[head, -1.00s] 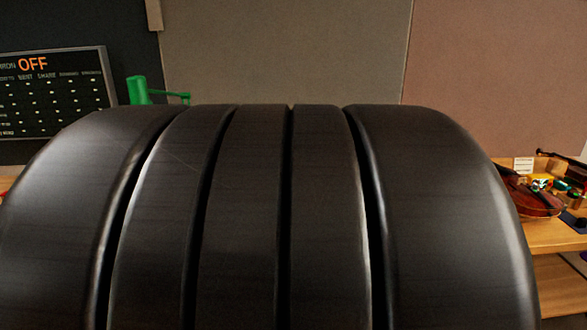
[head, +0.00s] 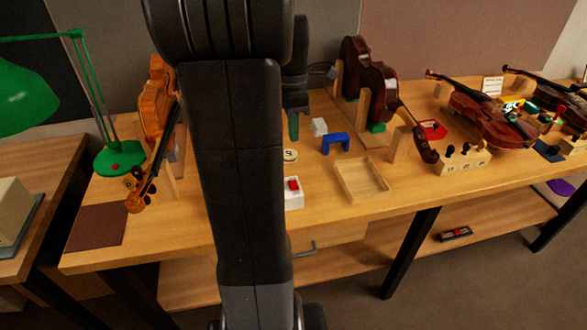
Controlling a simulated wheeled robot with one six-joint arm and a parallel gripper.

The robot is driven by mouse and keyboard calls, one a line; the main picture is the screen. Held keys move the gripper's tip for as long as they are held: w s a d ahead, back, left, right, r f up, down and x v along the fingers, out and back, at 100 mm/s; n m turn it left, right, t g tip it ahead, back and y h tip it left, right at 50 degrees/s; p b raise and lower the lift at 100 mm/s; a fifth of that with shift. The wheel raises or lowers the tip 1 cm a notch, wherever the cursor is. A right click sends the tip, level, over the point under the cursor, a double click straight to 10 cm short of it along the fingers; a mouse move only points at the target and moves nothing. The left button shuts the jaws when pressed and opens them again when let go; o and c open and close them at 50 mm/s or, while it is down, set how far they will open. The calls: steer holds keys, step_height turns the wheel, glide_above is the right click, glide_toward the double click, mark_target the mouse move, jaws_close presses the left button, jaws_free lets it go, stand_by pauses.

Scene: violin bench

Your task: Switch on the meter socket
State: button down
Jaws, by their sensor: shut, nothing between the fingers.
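A white block with a red rocker switch (head: 293,186), which looks like the meter socket, sits near the front edge of the bench. My arm passes just left of it and covers part of its left side. I cannot read whether its rocker is on or off. My gripper (head: 293,130) shows beyond my arm, pointing down over the bench behind the white block. It is shut and empty, and it is apart from the block.
A round label (head: 290,155), white cube (head: 319,127), blue bracket (head: 336,143) and shallow wooden tray (head: 362,181) lie nearby. An upright violin (head: 371,85) stands behind. Another violin (head: 155,110) and a green lamp (head: 120,158) are at left.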

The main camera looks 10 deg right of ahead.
mark_target(295, 187)
steer(key=shift+s, duration=0.1)
steer(key=f, duration=0.4)
steer(key=s+f, duration=0.1)
steer(key=f, duration=0.9)
steer(key=shift+s, duration=0.35)
steer(key=shift+s+f, duration=0.15)
